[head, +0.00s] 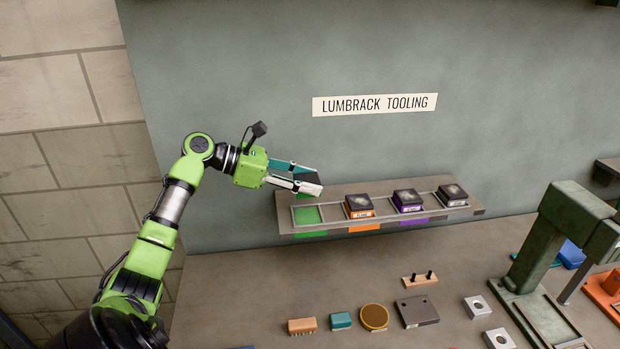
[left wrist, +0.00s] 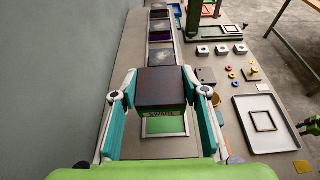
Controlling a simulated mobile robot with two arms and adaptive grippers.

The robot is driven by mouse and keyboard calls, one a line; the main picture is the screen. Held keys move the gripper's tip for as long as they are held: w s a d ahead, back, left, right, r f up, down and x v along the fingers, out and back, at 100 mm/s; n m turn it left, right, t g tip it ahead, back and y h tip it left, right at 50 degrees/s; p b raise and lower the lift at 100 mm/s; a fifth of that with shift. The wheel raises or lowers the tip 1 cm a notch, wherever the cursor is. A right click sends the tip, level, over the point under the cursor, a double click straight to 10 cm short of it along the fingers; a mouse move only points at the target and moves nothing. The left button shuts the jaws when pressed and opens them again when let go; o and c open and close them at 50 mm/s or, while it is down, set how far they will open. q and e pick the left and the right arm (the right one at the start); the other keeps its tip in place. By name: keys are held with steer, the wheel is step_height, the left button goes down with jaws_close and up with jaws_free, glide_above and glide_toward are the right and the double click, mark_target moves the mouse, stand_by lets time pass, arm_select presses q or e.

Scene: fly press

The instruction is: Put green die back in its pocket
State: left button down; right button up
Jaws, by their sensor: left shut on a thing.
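The green die (left wrist: 161,88), a dark block with a green "SWAGE" label on its front, is gripped between the fingers of my left gripper (head: 307,181). In the head view the die's dark top (head: 310,178) shows at the fingertips, above the left end of the rack. The empty green pocket (head: 307,215) lies just below it in the head view. In the left wrist view part of the green pocket (left wrist: 163,127) shows below the die, with a gap between them. A green and black part of my right arm, perhaps its gripper (left wrist: 310,128), shows small at the right edge of the left wrist view.
The rack (head: 390,226) on the wall also holds an orange die (head: 358,206), a purple die (head: 407,200) and another dark die (head: 452,194). Below stand small blocks, a round tin (head: 374,317) and a green press (head: 550,250) on the bench.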

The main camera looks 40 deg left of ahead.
mark_target(307, 216)
arm_select(q)
steer(key=shift+s+f+b, duration=0.1)
steer(key=shift+f+b, duration=0.25)
steer(key=shift+b, duration=0.2)
steer(key=shift+f+b, duration=0.9)
steer(key=shift+b, duration=0.25)
steer(key=f+b, duration=0.2)
steer(key=shift+b, duration=0.35)
steer(key=shift+f, duration=0.9)
steer(key=shift+r+p, duration=0.15)
steer(key=shift+p, duration=1.8)
steer(key=shift+f+p, duration=0.55)
steer(key=shift+p, duration=0.7)
stand_by(0.6)
steer(key=shift+p, duration=0.75)
